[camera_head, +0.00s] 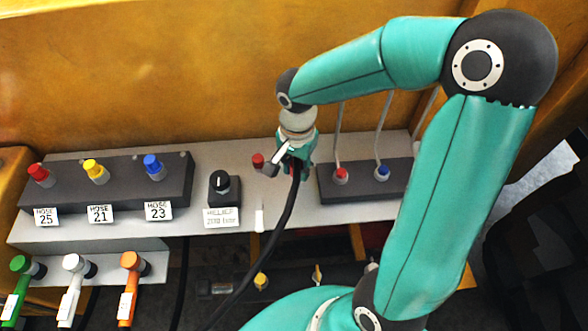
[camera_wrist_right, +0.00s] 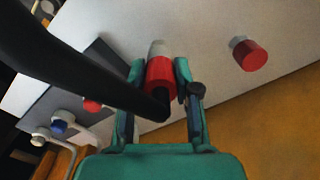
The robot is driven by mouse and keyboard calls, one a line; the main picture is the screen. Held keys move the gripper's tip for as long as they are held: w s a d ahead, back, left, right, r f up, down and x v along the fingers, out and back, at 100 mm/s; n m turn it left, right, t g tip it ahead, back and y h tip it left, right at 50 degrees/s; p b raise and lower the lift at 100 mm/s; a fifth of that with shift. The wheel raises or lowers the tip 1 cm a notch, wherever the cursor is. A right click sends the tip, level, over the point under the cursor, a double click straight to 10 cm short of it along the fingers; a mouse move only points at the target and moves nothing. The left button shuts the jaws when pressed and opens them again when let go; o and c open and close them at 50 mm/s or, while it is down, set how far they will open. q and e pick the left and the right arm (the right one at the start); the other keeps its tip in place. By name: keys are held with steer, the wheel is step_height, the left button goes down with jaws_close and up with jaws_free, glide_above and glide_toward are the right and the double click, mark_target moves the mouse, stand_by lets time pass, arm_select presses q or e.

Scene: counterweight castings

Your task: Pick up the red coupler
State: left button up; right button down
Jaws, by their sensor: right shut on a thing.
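My right gripper (camera_head: 296,160) comes down over the grey ledge in the head view. In the right wrist view its two fingers (camera_wrist_right: 160,78) are shut on the red coupler (camera_wrist_right: 160,74), one on each side. The coupler has a pale metal front end, and a thick black hose (camera_wrist_right: 75,68) runs from its back. In the head view the gripper mostly hides the coupler, and the hose (camera_head: 272,240) hangs down to the lower left. I cannot tell whether the coupler's front end touches anything. My left gripper is not in view.
Another red fitting (camera_head: 258,160) stands just left of the gripper. A dark block (camera_head: 110,190) holds red, yellow and blue fittings, with tags below. A black relief knob (camera_head: 222,182) is nearer. A second block (camera_head: 328,184) with red and blue fittings stands right. A yellow wall (camera_head: 200,80) rises behind.

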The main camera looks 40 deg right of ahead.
step_height(320, 180, up, 20)
steer(key=shift+f, duration=0.25)
stand_by(0.3)
